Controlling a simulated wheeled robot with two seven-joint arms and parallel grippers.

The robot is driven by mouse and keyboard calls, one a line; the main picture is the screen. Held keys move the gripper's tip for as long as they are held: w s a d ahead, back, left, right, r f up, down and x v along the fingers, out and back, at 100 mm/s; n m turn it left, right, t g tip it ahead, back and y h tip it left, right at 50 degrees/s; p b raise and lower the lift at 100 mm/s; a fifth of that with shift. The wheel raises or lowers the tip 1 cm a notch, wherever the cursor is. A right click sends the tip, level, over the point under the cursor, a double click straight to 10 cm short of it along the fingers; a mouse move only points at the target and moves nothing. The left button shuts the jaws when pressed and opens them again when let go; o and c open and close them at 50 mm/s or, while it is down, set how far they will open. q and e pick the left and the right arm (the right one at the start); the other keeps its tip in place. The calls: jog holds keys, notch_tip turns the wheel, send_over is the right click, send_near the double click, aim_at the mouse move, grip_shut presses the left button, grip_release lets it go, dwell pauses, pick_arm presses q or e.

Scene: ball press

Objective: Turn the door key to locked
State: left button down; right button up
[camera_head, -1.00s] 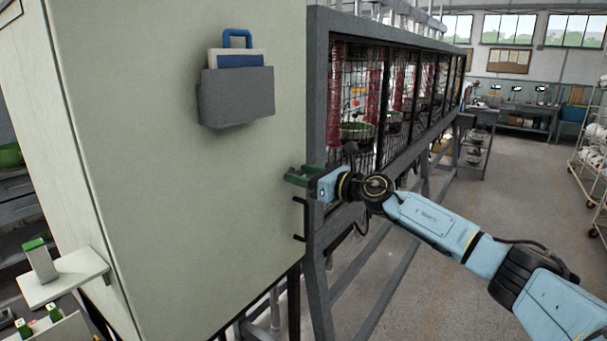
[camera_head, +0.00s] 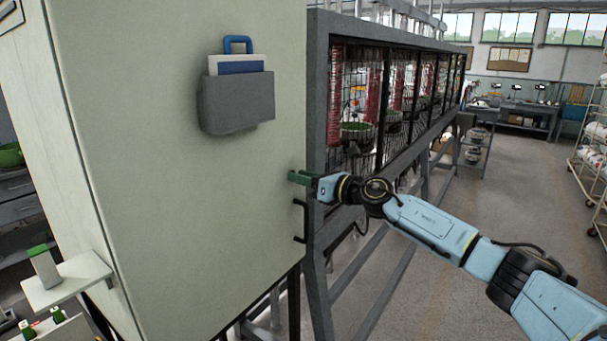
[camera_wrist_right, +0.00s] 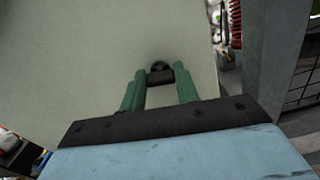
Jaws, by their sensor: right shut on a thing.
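The pale green door panel (camera_head: 190,190) fills the left and middle of the head view. A small dark key (camera_wrist_right: 160,77) stands out from the panel in the right wrist view, with a round dark part behind it at the panel face. My right gripper (camera_head: 296,178) is at the panel's right edge, above a dark handle (camera_head: 300,222). Its green fingers (camera_wrist_right: 158,74) are shut on the key, one on each side. In the head view the fingers hide the key. I cannot read a locked or unlocked mark. My left gripper is not in view.
A grey pocket (camera_head: 236,100) with a blue-handled item hangs on the panel. A grey frame with wire-mesh bays (camera_head: 385,100) stands just right of the panel, close to my right wrist. A small white shelf (camera_head: 68,285) is at lower left. The floor at right is open.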

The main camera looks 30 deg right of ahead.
jog(key=shift+w+d+m+p, duration=0.1)
jog(key=shift+m+p, duration=2.5)
jog(key=shift+m, duration=1.3)
jog(key=shift+d+m+p, duration=0.1)
jog(key=shift+m+p, duration=2.5)
jog(key=shift+m, duration=1.3)
jog(key=shift+f+m, duration=0.1)
jog(key=shift+m, duration=0.2)
jog(key=o, duration=1)
